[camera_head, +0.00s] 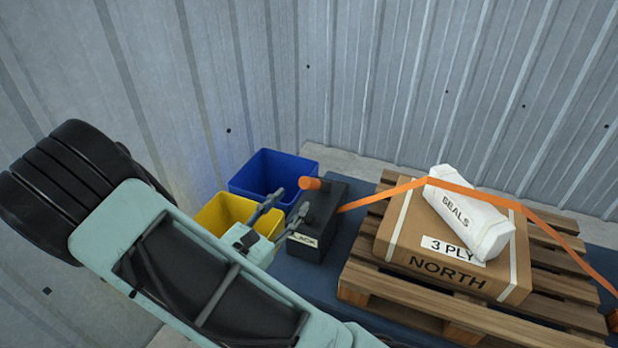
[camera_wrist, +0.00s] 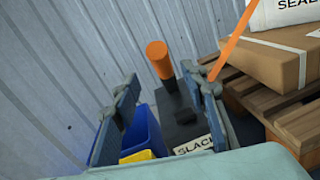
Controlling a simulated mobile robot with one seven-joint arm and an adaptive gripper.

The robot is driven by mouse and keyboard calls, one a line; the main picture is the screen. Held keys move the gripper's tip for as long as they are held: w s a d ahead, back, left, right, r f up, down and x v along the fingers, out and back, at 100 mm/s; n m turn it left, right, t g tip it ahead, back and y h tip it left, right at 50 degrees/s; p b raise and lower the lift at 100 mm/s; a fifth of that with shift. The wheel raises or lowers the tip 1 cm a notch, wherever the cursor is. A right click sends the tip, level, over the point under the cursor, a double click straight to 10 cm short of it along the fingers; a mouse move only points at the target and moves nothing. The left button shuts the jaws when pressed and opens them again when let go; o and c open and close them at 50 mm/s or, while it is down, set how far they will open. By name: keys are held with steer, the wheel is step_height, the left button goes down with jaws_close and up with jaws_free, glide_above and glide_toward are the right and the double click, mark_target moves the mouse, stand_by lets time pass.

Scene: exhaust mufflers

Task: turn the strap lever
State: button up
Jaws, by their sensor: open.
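The strap lever is an orange cylindrical handle (camera_head: 310,184) on top of a dark box (camera_head: 325,210) with a white label, partly readable as "SLACK" in the wrist view (camera_wrist: 193,146). In the wrist view the orange handle (camera_wrist: 159,60) stands up between and beyond my fingers. My gripper (camera_head: 284,204) is open and empty, just left of the box in the head view. Its fingers also show in the wrist view (camera_wrist: 160,88), apart on either side of the handle. An orange strap (camera_head: 385,192) runs from the box over the load. I cannot tell whether a finger touches the box.
A blue bin (camera_head: 262,165) and a yellow bin (camera_head: 215,212) stand left of the box. A wooden pallet (camera_head: 362,272) carries a cardboard carton (camera_head: 400,240) and a white "SEALS" package (camera_head: 462,215) under the strap. Corrugated metal walls (camera_head: 400,80) close in behind.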

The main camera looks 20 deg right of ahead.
mark_target(310, 183)
steer(key=x, duration=0.9)
steer(key=shift+w+d, duration=0.1)
steer(key=shift+d, duration=0.05)
jaws_close()
